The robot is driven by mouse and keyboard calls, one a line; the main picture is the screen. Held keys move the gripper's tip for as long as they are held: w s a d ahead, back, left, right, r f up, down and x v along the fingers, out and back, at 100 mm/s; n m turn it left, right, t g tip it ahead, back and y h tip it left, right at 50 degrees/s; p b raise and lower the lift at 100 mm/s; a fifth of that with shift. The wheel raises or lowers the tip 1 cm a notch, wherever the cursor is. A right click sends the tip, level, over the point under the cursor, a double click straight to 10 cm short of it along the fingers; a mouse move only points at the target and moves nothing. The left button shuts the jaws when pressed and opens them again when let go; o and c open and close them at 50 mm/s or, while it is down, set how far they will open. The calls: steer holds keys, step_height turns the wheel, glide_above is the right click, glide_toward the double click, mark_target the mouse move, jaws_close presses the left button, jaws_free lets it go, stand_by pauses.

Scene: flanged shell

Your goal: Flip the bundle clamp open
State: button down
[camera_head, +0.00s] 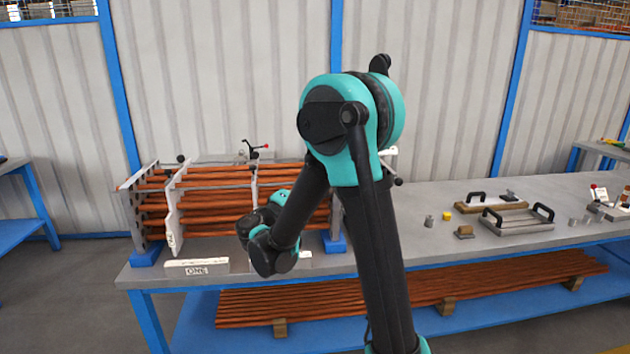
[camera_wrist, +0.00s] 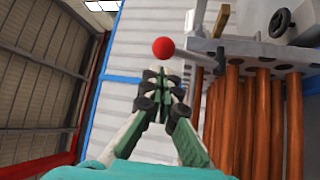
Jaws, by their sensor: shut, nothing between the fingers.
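A lever with a red ball knob (camera_wrist: 163,47), which looks like the bundle clamp's handle, sticks out from a grey end plate (camera_wrist: 235,47) in the wrist view. A small red-tipped lever (camera_head: 265,146) also shows on top of the shell of copper tubes (camera_head: 215,200) in the head view. My gripper (camera_wrist: 155,74) is shut and empty, its fingertips just below the red ball in the wrist picture. I cannot tell whether they touch it. In the head view my arm hides the fingers and part of the shell's right side.
The bench (camera_head: 440,196) holds a tray with black handles (camera_head: 517,218), a yellow block (camera_head: 446,215) and small metal parts to the right. A white labelled block (camera_head: 197,267) lies at the front left. More copper tubes (camera_head: 500,283) lie on the lower shelf.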

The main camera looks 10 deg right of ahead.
steer(key=v, duration=0.9)
steer(key=shift+a, duration=0.1)
steer(key=s+d+f+m+g+y, duration=0.1)
steer(key=s+d+f+g+y, duration=0.25)
steer(key=d+f, duration=0.45)
steer(key=s+d+f+m+g+y, duration=0.2)
steer(key=s+d+f+g, duration=0.35)
steer(key=d, duration=0.55)
steer(key=s+a+f+m+g+y, duration=0.1)
steer(key=s+a+f+m+y, duration=0.2)
steer(key=s+f+y, duration=0.5)
steer(key=s+a+f, duration=0.1)
steer(key=s, duration=0.3)
steer(key=shift+s+a+f+m+y, duration=0.2)
steer(key=shift+s+a+m+y, duration=0.1)
steer(key=shift+m+y, duration=0.1)
